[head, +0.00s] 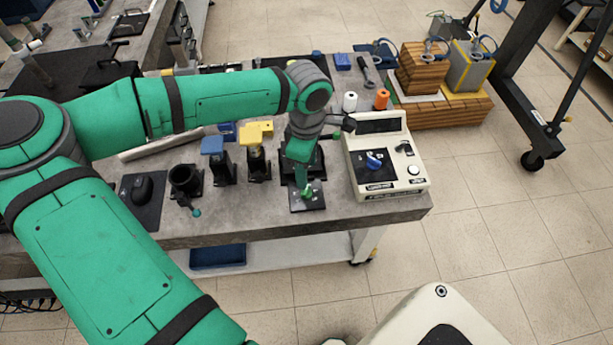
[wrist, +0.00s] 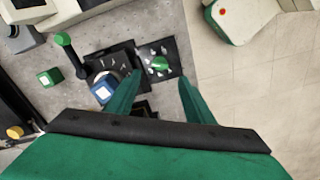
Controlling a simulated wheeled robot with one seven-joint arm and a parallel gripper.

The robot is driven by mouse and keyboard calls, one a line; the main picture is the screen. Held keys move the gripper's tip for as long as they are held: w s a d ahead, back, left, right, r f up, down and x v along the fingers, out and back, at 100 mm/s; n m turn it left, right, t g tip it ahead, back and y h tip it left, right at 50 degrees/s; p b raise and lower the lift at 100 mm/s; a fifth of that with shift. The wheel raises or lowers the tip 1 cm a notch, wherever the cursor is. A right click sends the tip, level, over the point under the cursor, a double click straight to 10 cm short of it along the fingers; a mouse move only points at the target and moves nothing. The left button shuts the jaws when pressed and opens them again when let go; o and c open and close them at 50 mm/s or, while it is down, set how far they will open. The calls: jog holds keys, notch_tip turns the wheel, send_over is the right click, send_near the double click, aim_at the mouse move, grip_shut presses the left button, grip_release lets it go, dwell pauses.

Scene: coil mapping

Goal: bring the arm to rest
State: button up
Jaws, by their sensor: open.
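My green arm (head: 190,103) reaches across the bench from the left in the head view. My gripper (head: 306,187) points down near the bench's front edge, over a small black plate. In the wrist view my gripper (wrist: 158,92) has its two green fingers spread apart with nothing between them. Beyond the fingertips is the black plate (wrist: 172,72) with a green knob (wrist: 159,63) and pale marks around it. I cannot tell exactly how high the fingertips are above the plate.
A white meter box (head: 384,165) with a blue knob stands close right of my gripper. Blue-topped (head: 213,146) and yellow-topped (head: 256,135) fixtures stand to its left. Wooden coil blocks (head: 423,70) sit at the back right.

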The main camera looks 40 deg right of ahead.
notch_tip(320, 180, up, 2)
dwell(0.6)
